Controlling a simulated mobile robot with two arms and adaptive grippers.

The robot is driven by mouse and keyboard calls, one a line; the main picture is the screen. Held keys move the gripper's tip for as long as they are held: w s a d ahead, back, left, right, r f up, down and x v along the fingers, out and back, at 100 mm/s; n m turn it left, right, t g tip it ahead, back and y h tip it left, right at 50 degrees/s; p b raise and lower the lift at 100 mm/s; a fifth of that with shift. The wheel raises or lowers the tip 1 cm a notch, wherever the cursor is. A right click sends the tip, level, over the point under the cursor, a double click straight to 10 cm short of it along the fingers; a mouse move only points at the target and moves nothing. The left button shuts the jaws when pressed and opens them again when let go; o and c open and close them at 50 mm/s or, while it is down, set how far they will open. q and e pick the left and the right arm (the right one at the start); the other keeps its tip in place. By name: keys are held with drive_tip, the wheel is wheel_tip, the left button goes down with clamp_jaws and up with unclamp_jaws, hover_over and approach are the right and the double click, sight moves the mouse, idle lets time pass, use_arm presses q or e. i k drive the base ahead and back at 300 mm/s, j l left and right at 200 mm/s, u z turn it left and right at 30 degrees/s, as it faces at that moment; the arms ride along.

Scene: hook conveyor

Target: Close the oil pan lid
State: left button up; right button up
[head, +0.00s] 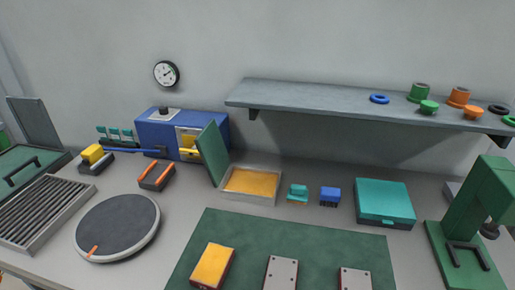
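The oil pan (277,188) is a shallow light-grey square tray with amber-yellow contents, standing on the bench near the middle. Its green lid (213,152) stands raised at the pan's left side, nearly upright and leaning a little left, so the pan is open on top. The lid hides part of the blue machine behind it. Neither of my grippers is in view.
A blue machine (152,131) stands behind the lid. A teal connector (298,192), a blue connector (330,195) and a teal case (383,200) lie right of the pan. A green mat (300,240) is in front. A shelf (360,110) hangs above right.

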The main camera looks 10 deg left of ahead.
sight(211, 148)
drive_tip(key=j+z, duration=0.25)
drive_tip(key=j, duration=0.3)
drive_tip(key=j+z, duration=0.25)
drive_tip(key=j, duration=0.3)
drive_tip(key=k+j+z, duration=0.1)
drive_tip(key=j+z, duration=0.15)
drive_tip(key=j, duration=0.25)
drive_tip(key=k+j+z, duration=0.25)
drive_tip(key=j, duration=0.3)
drive_tip(key=k+j, duration=0.1)
drive_tip(key=j, duration=0.3)
drive_tip(key=k+j, duration=0.1)
drive_tip(key=j, duration=0.75)
drive_tip(key=k+z, duration=0.05)
